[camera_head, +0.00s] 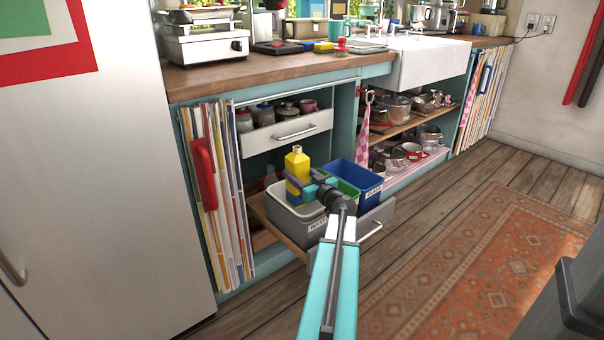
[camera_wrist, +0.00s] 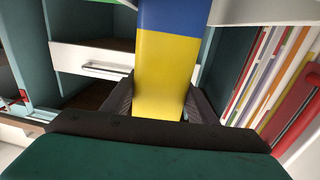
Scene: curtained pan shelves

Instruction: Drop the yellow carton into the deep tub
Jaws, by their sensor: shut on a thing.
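The yellow carton (camera_head: 298,160), with a blue band low on it, stands upright in my gripper (camera_head: 302,188) in the head view. My gripper is shut on it and holds it over the grey tub (camera_head: 288,218), which sits at the left of the pulled-out drawer (camera_head: 375,224). In the wrist view, the carton (camera_wrist: 165,75) is between the two dark fingers of my gripper (camera_wrist: 165,103). The tub's inside is mostly hidden by the gripper and carton. Which of the tubs is the deep one is not clear.
A green bin (camera_head: 343,188) and a blue bin (camera_head: 362,174) stand right of the grey tub. An open drawer of jars (camera_head: 290,133) is above and behind.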

